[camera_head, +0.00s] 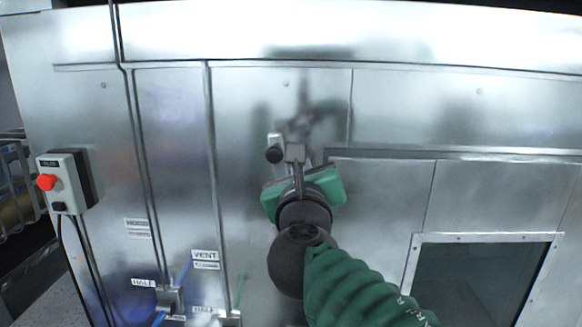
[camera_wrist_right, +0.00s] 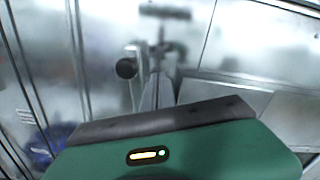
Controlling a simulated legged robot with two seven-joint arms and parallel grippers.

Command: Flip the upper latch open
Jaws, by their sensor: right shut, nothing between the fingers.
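The upper latch (camera_head: 274,140) is a small silver lever with a round black knob (camera_head: 274,155), set on the steel panel. The knob also shows in the right wrist view (camera_wrist_right: 126,68), just left of my fingers. My right gripper (camera_head: 296,154), on the green arm from the lower right, points at the panel immediately right of the knob. Its fingers are together and hold nothing. Whether they touch the latch I cannot tell; the fingers and wrist hide part of the area behind them. My left gripper is in neither view.
A control box with a red button (camera_head: 47,182) is on the left. Pipes and cables run down the panel's left side. Valves with VENT (camera_head: 205,255) and other labels sit at lower left. A framed window (camera_head: 478,284) is at lower right. The upper right panel is bare.

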